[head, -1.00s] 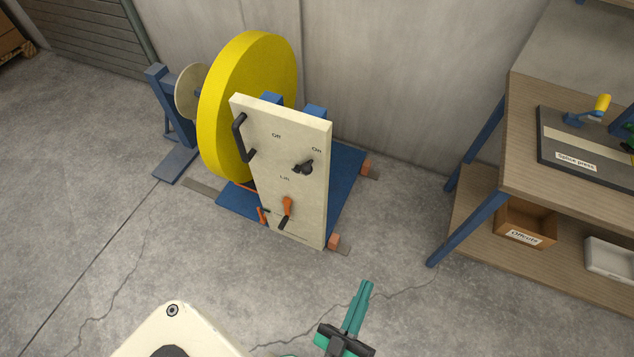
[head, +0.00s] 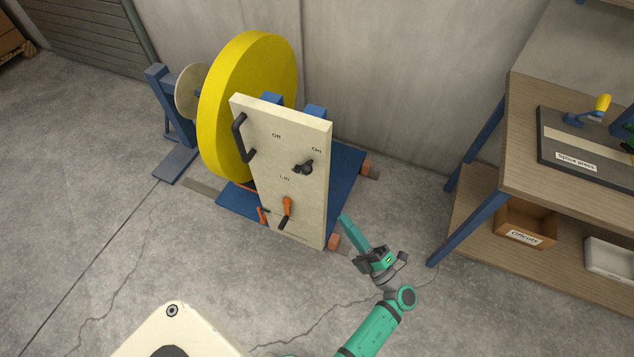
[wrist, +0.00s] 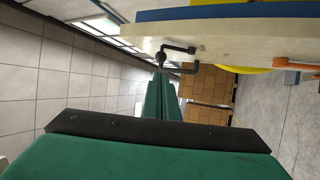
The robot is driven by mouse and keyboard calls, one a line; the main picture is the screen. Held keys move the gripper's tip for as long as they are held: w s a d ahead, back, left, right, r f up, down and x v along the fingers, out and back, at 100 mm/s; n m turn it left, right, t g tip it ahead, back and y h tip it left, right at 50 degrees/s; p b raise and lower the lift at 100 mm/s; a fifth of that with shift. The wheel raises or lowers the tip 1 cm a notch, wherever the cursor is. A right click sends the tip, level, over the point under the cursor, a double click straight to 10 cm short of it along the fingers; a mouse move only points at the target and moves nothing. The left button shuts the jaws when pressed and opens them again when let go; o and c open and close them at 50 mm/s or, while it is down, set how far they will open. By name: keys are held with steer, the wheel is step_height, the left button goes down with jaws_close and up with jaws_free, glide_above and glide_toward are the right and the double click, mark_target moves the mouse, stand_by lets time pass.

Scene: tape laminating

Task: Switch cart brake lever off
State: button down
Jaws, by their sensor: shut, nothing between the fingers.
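The cart's cream panel (head: 300,215) stands upright in the head view. Its small black brake lever (head: 303,168) sits on the upper right of the panel between the "Off" and "On" labels, and appears turned toward "On". My gripper (head: 343,218) is shut and empty, low and just right of the panel's lower right edge, apart from the lever. In the wrist view, the closed green fingers (wrist: 158,97) point ahead beside the panel (wrist: 240,45). Black fittings (wrist: 180,65) project from the panel there; I cannot clearly separate lever from handle.
An orange lift lever (head: 287,206) and a black side handle (head: 239,138) are on the panel. A large yellow roll (head: 245,85) is behind it. A workbench (head: 545,165) stands right. Open floor (head: 200,270) lies in front.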

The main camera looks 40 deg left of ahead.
steer(key=shift+a, duration=0.15)
glide_toward(303, 168)
steer(key=a, duration=0.1)
steer(key=w+a, duration=0.1)
steer(key=w+a+r, duration=0.1)
steer(key=shift+a, duration=0.4)
stand_by(0.4)
